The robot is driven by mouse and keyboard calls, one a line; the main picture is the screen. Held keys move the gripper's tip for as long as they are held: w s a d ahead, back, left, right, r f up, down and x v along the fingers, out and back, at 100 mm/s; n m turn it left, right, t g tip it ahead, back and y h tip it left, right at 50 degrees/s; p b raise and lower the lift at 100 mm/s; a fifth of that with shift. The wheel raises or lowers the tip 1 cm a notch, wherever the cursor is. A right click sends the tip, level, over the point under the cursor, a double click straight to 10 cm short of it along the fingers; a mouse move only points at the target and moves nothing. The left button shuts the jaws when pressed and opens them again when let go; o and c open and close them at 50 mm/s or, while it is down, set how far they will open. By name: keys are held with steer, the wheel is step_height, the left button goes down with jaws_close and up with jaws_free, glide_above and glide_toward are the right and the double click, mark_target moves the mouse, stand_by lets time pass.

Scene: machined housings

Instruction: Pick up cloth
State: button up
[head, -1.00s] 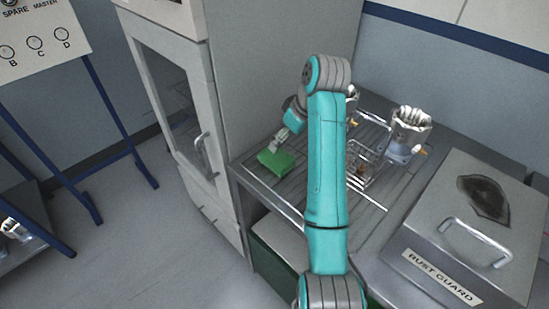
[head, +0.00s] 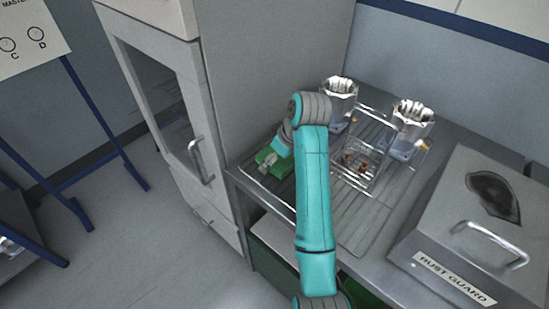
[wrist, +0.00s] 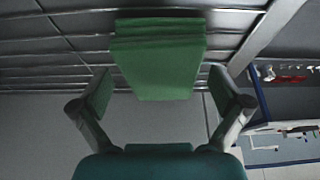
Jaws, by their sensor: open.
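The cloth is a green folded stack of layers (wrist: 158,60), seen in the wrist view at the upper middle, between and just beyond my fingertips. In the head view the green cloth (head: 283,167) lies on the ribbed steel worktop at its left end, partly hidden by my gripper. My gripper (wrist: 160,95) is open, with one finger on each side of the cloth and a gap to it on both sides. In the head view my gripper (head: 268,160) is over the cloth. I cannot tell whether the fingers touch it.
A wire basket (head: 357,168) with small brown parts stands right of my arm. Two containers with white, finger-like contents (head: 340,92) (head: 411,122) stand behind it. A steel box labelled "RUST GUARD" (head: 470,235) is at the right. A tall cabinet (head: 165,110) borders the worktop on the left.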

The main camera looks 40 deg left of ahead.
steer(key=shift+f, duration=0.25)
stand_by(0.5)
steer(key=c, duration=1.1)
